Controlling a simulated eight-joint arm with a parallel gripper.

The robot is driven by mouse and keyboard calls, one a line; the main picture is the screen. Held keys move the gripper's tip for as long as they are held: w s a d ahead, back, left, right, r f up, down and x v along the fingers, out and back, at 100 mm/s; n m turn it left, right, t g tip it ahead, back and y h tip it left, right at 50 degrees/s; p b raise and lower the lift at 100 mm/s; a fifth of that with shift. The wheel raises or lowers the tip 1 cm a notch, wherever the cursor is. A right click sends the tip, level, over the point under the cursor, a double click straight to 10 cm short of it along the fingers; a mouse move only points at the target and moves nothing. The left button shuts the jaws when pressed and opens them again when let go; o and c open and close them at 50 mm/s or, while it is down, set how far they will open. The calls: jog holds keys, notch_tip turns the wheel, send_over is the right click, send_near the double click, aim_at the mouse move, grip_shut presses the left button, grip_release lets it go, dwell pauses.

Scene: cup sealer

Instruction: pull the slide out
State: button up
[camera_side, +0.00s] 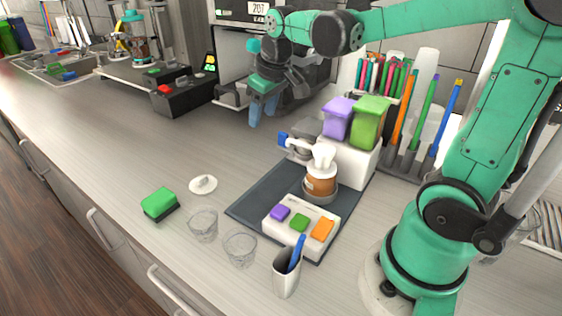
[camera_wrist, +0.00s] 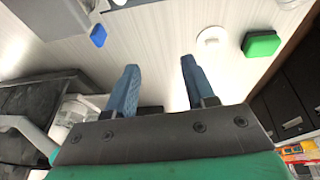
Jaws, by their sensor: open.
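The sealer (camera_side: 235,50) stands at the back, a tall machine with a lit display reading 207. A grey, low part that looks like its slide (camera_side: 231,94) shows at its lower front, left of my gripper; its far end is hidden inside the machine. My gripper (camera_side: 262,110) hangs in front of the sealer with its two blue fingers pointing down, apart and empty. In the wrist view, my gripper's fingers (camera_wrist: 158,72) have bare counter between them. A clear round part (camera_wrist: 78,112) shows beside dark machinery at left; I cannot tell whether it belongs to the slide.
A black box with a red button (camera_side: 185,92) stands left of the sealer. A dark mat (camera_side: 255,203) holds a dispenser bottle and coloured blocks to the right. A green sponge (camera_side: 160,204), white lid (camera_side: 203,184) and clear cups (camera_side: 204,225) lie forward. The counter between is clear.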

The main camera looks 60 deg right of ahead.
jog(key=w+d+f+g, duration=0.2)
jog(key=w+d, duration=0.1)
jog(key=d, duration=0.3)
jog(key=g, duration=0.1)
send_over(283, 133)
jog(key=shift+y, duration=0.4)
notch_tip(283, 133, down, 5)
jog(key=shift+a+r, duration=0.1)
jog(key=shift+a, duration=0.05)
jog(key=shift+d+f, duration=0.25)
jog(key=shift+f, duration=2.8)
jog(key=shift+c, duration=0.2)
grip_shut()
